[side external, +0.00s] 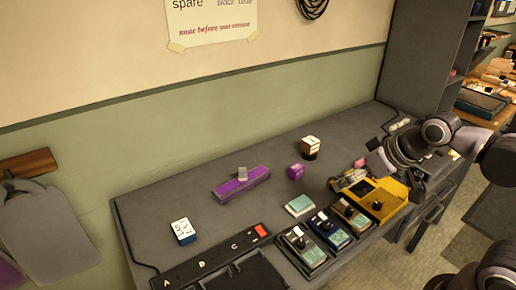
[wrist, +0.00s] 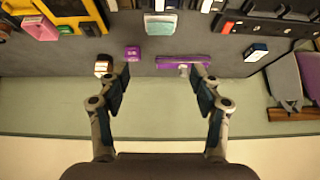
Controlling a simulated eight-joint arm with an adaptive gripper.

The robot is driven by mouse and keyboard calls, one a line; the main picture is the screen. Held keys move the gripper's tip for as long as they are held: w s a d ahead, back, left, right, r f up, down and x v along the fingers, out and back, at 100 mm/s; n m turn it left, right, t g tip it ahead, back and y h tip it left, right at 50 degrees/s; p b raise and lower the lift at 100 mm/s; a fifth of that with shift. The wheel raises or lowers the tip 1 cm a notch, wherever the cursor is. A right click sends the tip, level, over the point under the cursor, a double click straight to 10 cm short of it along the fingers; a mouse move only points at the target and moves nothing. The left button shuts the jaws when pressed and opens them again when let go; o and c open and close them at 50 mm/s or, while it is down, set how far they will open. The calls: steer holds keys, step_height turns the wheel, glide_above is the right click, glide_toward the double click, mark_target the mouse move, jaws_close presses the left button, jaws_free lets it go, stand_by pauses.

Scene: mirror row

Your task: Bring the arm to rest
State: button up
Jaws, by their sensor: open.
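My gripper (wrist: 162,84) is open and empty in the wrist view, its two dark-padded fingers wide apart. Behind the gap lie the grey tabletop (wrist: 225,68) and the green wall. In the side external view my arm comes in from the right, and its wrist is above the right end of the table, near the yellow pedal (side external: 386,205). The fingertips there are hard to separate from the clutter beside that pedal.
A purple bar (side external: 240,184) with a grey block, a small purple cube (side external: 295,172), a white-topped block (side external: 311,146) and a white-faced block (side external: 183,231) stand apart on the table. Several pedals (side external: 304,250) and a lettered strip (side external: 213,258) line the front. A dark shelf (side external: 428,60) rises at right.

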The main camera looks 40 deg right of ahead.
steer(key=shift+s+d+f, duration=0.3)
steer(key=shift+s+f, duration=0.35)
